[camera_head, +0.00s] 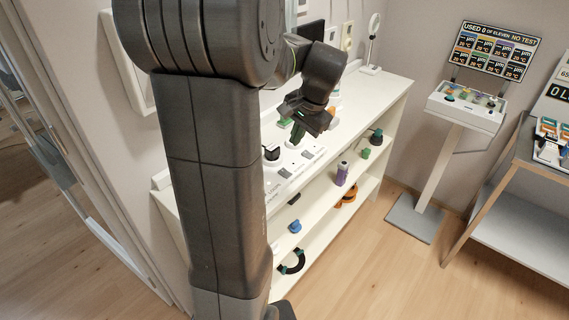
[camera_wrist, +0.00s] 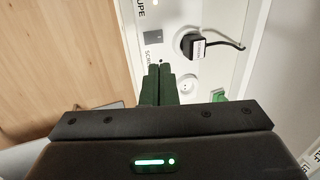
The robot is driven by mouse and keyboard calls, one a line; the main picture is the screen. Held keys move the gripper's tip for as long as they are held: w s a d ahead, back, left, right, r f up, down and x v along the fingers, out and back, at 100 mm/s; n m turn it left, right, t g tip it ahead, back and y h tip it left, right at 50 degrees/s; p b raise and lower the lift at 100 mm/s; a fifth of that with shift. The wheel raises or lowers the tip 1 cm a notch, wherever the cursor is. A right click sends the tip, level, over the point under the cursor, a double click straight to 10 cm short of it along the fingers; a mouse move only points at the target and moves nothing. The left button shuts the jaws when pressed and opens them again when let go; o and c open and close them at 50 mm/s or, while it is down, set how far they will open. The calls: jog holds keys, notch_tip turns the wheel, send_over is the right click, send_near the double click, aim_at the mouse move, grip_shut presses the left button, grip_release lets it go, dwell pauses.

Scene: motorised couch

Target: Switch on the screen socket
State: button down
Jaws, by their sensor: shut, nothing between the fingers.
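A white socket panel (camera_wrist: 220,66) lies under my gripper in the wrist view; in the head view it is the white strip (camera_head: 300,160) on top of the shelf unit. A label beginning "SCR" shows beside my fingers, partly covered. An empty round socket (camera_wrist: 188,84) is just right of the fingers. Any switch beside that label is hidden behind them. A grey switch (camera_wrist: 152,37) sits near the "LOUPE" label. My gripper (camera_wrist: 160,70) is shut and empty, fingertips over the panel by the screen label. I cannot tell whether they touch it. It also shows in the head view (camera_head: 297,138).
A black plug (camera_wrist: 191,45) with a cord sits in the panel beyond my fingers. A green piece (camera_wrist: 218,95) is to the right. The shelves below hold a purple bottle (camera_head: 342,173) and other items. A sloped control stand (camera_head: 466,106) is at right, with open floor before it.

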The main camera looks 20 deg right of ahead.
aim_at(282, 171)
jog(key=p+x, duration=0.1)
jog(key=x, duration=1.1)
jog(key=shift+f, duration=0.1)
jog(key=shift+w+f, duration=0.1)
jog(key=shift+w+a+f, duration=0.1)
jog(key=shift+f, duration=0.2)
jog(key=shift+r, duration=0.15)
jog(key=shift+s+d, duration=0.35)
jog(key=shift+s, duration=0.45)
